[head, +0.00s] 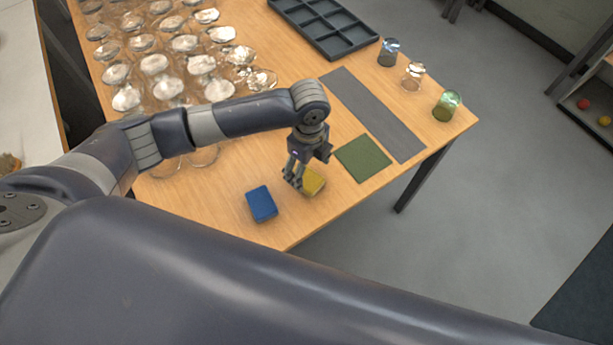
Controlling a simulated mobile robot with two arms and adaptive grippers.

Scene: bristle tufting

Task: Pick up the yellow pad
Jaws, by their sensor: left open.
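The yellow pad (314,183) lies on the wooden table near its front edge, in the head view. My left gripper (294,183) points down at the pad's left side, with its fingers open and covering part of the pad. I cannot tell whether the fingers touch the pad. My right gripper is not in view.
A blue pad (261,204) lies just left of the yellow one. A green mat (362,158) and a grey strip (374,113) lie to the right. Several glasses fill the table's left part. Three cups, one green (446,105), and a dark compartment tray (341,47) stand farther back.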

